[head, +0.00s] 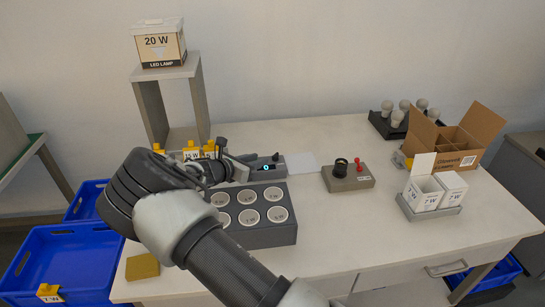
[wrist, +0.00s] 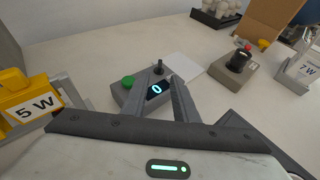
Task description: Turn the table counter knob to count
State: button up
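The table counter (wrist: 133,97) is a grey box with a lit display reading 0, a green button (wrist: 128,81) and a small black upright knob (wrist: 158,68) at its far end. In the head view the counter (head: 281,171) stands on the table behind the block of round sockets, its left part hidden by my arm. My gripper (wrist: 160,84) points at the counter in the wrist view, its two fingers apart with nothing between them. The fingers overlap the display in the picture; I cannot tell whether they touch the box. The knob shows just beyond the fingertips.
Yellow-topped holders, one marked 5 W (wrist: 35,108), stand left of my gripper. The socket block (head: 275,236) is close in front. A grey box with a black socket and red lever (head: 348,184) stands to the right, with white cartons (head: 424,193) beyond. Table between is clear.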

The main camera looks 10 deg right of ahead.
aim_at(275, 155)
jog(key=x, duration=1)
grip_shut()
